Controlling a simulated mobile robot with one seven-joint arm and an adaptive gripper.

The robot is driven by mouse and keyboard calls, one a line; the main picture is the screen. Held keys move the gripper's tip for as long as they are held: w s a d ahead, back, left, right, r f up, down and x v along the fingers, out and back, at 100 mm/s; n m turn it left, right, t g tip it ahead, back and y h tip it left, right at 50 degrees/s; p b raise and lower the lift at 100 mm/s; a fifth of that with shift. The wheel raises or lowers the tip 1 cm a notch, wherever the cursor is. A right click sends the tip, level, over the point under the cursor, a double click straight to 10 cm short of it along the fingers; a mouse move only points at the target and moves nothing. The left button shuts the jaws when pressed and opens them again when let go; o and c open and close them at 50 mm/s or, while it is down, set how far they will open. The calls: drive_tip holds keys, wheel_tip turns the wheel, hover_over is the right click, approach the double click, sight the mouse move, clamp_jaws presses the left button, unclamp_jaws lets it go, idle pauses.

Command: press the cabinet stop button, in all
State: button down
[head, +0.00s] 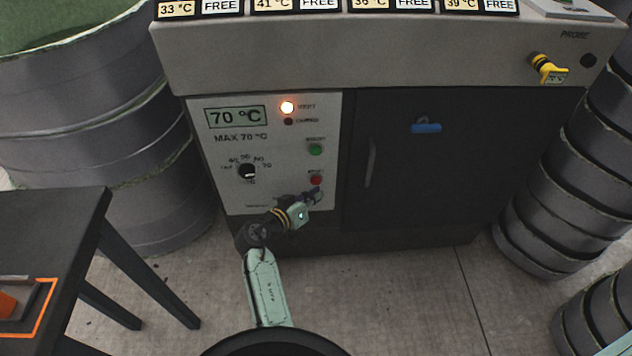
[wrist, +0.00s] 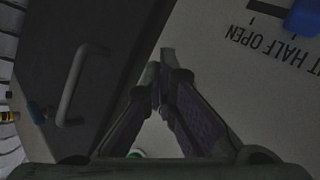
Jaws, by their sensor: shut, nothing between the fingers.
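The cabinet's pale control panel (head: 225,130) faces me. Its red button (head: 316,180), taken as the stop button, shows near the panel's lower right, below a green button (head: 315,149). My gripper (head: 316,193) is shut and empty, its tips just below the red button in the head view; I cannot tell whether they touch the panel. In the wrist view the shut fingers (wrist: 164,62) point up over the panel, and the red button is not seen. A sliver of green shows at the bottom edge of the wrist view (wrist: 135,154).
A dark door with a handle (head: 371,162) and a blue latch (head: 426,128) is right of the panel. A blue vent lever (wrist: 304,16) is near the fingers. Drums (head: 150,150) stand left, stacked rings (head: 560,210) right. A dark table (head: 60,225) is at left front.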

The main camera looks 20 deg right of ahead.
drive_tip(key=shift+w, duration=0.1)
drive_tip(key=shift+w+d+b, duration=0.1)
drive_tip(key=shift+w+b, duration=0.2)
drive_tip(key=shift+w+d+b, duration=0.15)
drive_tip(key=shift+w+b, duration=0.15)
drive_tip(key=shift+w, duration=0.1)
idle(0.8)
drive_tip(key=shift+s, duration=0.1)
drive_tip(key=shift+s+a, duration=0.25)
drive_tip(key=shift+s, duration=0.45)
drive_tip(key=shift+s+a+p, duration=0.1)
drive_tip(key=shift+s+a, duration=0.15)
drive_tip(key=shift+s, duration=0.55)
drive_tip(key=shift+s+a+p, duration=0.15)
drive_tip(key=shift+s+a, duration=0.05)
drive_tip(key=shift+s, duration=0.6)
drive_tip(key=shift+s+a+p, duration=0.1)
drive_tip(key=shift+s+a, duration=0.15)
drive_tip(key=shift+s, duration=0.55)
